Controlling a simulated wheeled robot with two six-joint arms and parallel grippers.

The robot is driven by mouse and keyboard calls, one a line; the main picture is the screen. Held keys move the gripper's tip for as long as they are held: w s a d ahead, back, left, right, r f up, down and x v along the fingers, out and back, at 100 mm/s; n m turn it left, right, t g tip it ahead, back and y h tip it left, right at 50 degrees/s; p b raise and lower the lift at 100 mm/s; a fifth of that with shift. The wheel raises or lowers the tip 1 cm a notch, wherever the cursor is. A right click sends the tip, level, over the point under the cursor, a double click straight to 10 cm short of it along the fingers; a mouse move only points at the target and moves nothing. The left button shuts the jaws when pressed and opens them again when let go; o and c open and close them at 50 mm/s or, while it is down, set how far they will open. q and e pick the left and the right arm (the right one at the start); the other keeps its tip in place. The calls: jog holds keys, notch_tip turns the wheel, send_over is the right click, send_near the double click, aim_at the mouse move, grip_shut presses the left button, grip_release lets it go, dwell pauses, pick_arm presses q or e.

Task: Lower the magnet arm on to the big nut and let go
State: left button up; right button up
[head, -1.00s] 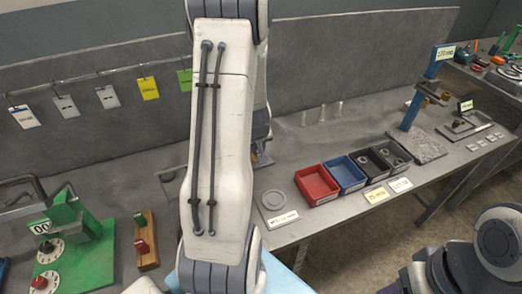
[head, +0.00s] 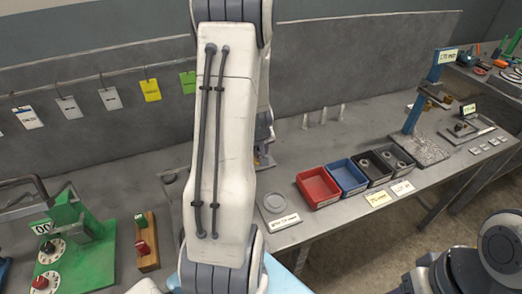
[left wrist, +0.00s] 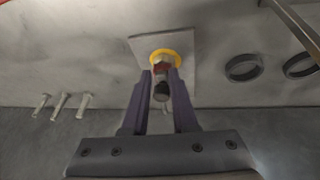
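In the left wrist view my left gripper (left wrist: 161,92) has its two purple fingers close together around a narrow piece (left wrist: 161,89) with a dark tip and a reddish part. It appears to be clasped between them. Past it, a brass-coloured nut (left wrist: 161,59) sits at a yellow ring (left wrist: 174,54) on a grey square plate (left wrist: 186,78). I cannot tell whether the held piece touches the nut. In the head view my left forearm hides most of this spot. My right arm shows at the lower right, but its gripper is out of view. I cannot clearly identify the magnet arm.
Red (head: 318,187), blue (head: 347,177) and dark trays stand right of my left arm. Three small upright pegs (head: 322,115) stand behind them. A blue post stand (head: 414,110) is farther right. A green device (head: 75,240) stands at left. Dark rings (left wrist: 243,67) lie near the plate.

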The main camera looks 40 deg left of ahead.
pick_arm(q)
jog(key=shift+a+f, duration=0.1)
jog(key=shift+a, duration=0.25)
jog(key=shift+r+p, duration=0.25)
jog(key=shift+p, duration=0.05)
jog(key=p+v, duration=0.6)
jog(key=v, duration=0.4)
jog(key=shift+d+p, duration=0.4)
jog(key=shift+d, duration=0.05)
